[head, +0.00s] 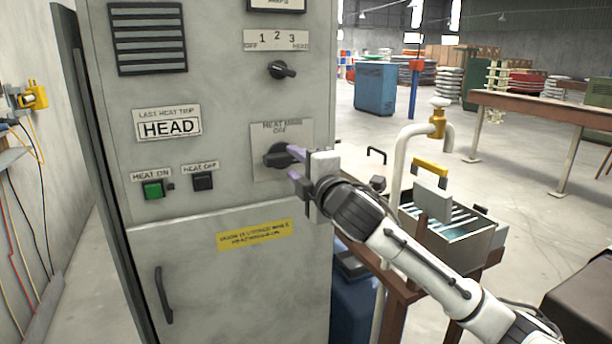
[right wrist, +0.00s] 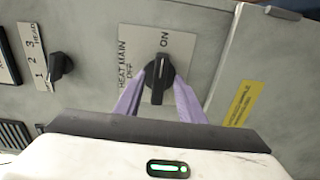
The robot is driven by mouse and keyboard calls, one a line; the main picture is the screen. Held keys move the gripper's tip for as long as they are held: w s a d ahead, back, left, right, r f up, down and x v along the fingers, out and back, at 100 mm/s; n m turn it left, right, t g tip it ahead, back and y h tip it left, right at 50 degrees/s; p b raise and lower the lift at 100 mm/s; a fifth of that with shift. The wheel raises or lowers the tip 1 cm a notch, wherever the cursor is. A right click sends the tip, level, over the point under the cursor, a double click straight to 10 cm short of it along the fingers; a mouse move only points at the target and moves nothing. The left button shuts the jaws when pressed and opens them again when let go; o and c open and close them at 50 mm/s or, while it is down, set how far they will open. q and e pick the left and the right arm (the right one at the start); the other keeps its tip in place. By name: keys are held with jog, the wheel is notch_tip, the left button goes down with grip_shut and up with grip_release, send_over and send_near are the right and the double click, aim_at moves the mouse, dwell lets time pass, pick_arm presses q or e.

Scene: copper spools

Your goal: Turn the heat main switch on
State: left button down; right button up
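The heat main switch is a black rotary knob (head: 277,156) on a pale plate of the grey cabinet (head: 220,90). The words HEAT MAIN OFF stand above it. The right wrist view shows the knob (right wrist: 158,80) and the word ON beside one end of its handle. The handle lies level across the cabinet front, in line with ON. My right gripper (head: 294,164) is at the knob, and its purple fingers (right wrist: 160,92) stand either side of it with small gaps. I cannot tell whether a fingertip touches the handle. My left gripper is not in view.
A 1-2-3 selector (head: 283,70) sits above the switch. A green heat-on button (head: 153,189) and black heat-off button (head: 203,181) are at left. A door handle (head: 162,295) is below. A white pipe with a yellow valve (head: 437,124) stands at right.

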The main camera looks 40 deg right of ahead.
jog(key=b+v, duration=0.1)
jog(key=v, duration=0.6)
jog(key=shift+s, duration=0.35)
jog(key=s+a+f+m+g+y, duration=0.2)
jog(key=a+f, duration=0.1)
jog(key=f, duration=0.8)
jog(key=s+a+f+m+g+y, duration=0.1)
jog(key=s+a+f+m, duration=0.15)
jog(key=f, duration=0.85)
jog(key=s+a+f+m+g+y, duration=0.15)
jog(key=a+f, duration=0.25)
jog(key=f, duration=0.6)
jog(key=s+a+f+m+g+y, duration=0.1)
jog(key=s+a+f+m+g, duration=0.1)
jog(key=s+a+f, duration=0.4)
jog(key=s+a+f+m+g+y, duration=0.1)
jog(key=s+a+f+m, duration=0.4)
jog(key=s+f, duration=0.9)
jog(key=shift+a+g, duration=0.65)
jog(key=shift+a, duration=0.2)
